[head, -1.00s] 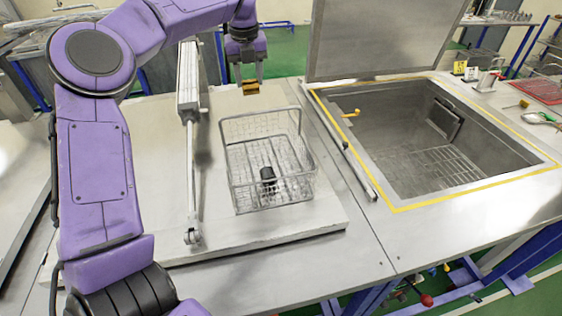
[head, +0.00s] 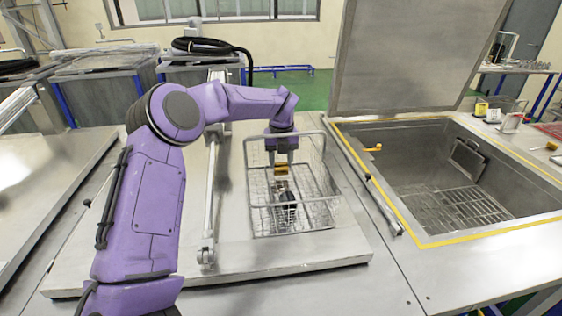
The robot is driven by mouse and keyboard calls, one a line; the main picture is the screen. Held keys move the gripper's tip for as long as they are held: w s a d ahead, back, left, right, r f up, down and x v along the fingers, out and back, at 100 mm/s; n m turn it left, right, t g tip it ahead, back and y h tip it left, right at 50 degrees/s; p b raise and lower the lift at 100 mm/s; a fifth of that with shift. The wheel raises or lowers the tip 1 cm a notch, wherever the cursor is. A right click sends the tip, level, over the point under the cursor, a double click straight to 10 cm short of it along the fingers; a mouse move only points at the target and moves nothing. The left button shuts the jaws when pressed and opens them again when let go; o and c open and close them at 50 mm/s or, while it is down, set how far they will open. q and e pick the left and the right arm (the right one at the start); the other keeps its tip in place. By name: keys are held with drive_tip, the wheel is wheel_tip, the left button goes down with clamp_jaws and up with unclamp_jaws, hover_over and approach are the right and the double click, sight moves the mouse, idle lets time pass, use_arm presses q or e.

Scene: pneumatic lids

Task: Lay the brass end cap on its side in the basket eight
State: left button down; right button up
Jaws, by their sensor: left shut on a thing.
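The brass end cap (head: 281,170) is a small yellow piece between the fingertips of my left gripper (head: 281,162). The gripper is shut on it and points down, seen through the wire mesh of the basket (head: 335,188). The cap appears inside the basket's outline, toward its back; its height above the basket floor is hard to judge. A dark cylindrical part (head: 287,199) is in the basket, nearer the front than the cap. I cannot read a number on the basket. My right gripper is not in view.
The basket stands on a raised metal plate (head: 235,258). To the right is an open sink-like tank (head: 425,170) with a yellow border and a raised lid (head: 410,60). Small yellow and white cards (head: 481,108) stand behind the tank.

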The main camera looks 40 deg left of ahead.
sight(281, 167)
use_arm(q)
drive_tip(key=shift+w+f, duration=0.15)
drive_tip(key=shift+f, duration=0.2)
drive_tip(key=shift+s, duration=0.25)
drive_tip(key=shift+f+b, duration=0.15)
drive_tip(key=shift+b, duration=0.15)
drive_tip(key=c, duration=0.5)
unclamp_jaws()
drive_tip(key=shift+w, duration=0.1)
drive_tip(key=shift+r+p, duration=0.3)
drive_tip(key=shift+p, duration=0.05)
drive_tip(key=shift+r+b, duration=0.3)
drive_tip(key=shift+b, duration=0.05)
drive_tip(key=r, duration=0.3)
drive_tip(key=r+b, duration=0.1)
drive_tip(key=r, duration=0.3)
drive_tip(key=s+d+r+b, duration=0.1)
drive_tip(key=r, duration=0.3)
drive_tip(key=shift+d+r, duration=0.1)
